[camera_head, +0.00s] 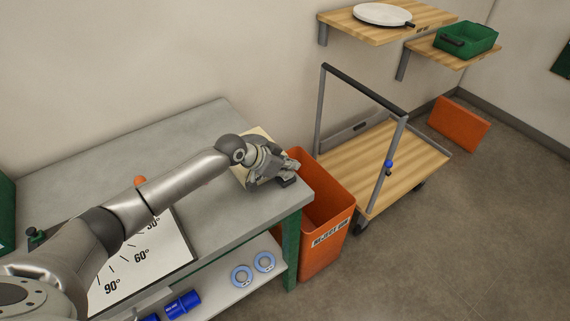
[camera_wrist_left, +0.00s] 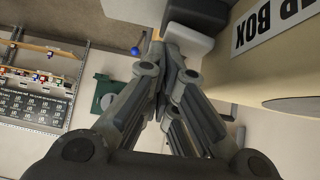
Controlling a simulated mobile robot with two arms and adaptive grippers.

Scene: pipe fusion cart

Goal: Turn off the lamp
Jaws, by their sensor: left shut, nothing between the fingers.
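No lamp is plainly seen, and I cannot tell whether one is lit. A beige box (camera_head: 258,133) stands on the right end of the grey workbench, mostly hidden behind my left gripper. In the left wrist view the box (camera_wrist_left: 275,78) is close on the right, with a white label ending in "P BOX". A grey block (camera_wrist_left: 190,45), maybe a switch, sticks out beside it at the fingertips. My left gripper (camera_head: 291,181) is shut and empty in front of the box; its fingers also show in the left wrist view (camera_wrist_left: 168,52). Contact with the block is unclear. My right gripper is not in view.
The workbench (camera_head: 190,128) carries an angle board (camera_head: 150,258) under my left arm. An orange reject bin (camera_head: 325,222) stands just right of the bench. A wooden-decked cart (camera_head: 400,165) is beyond it. Wall shelves (camera_head: 425,22) are at upper right. Floor at lower right is clear.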

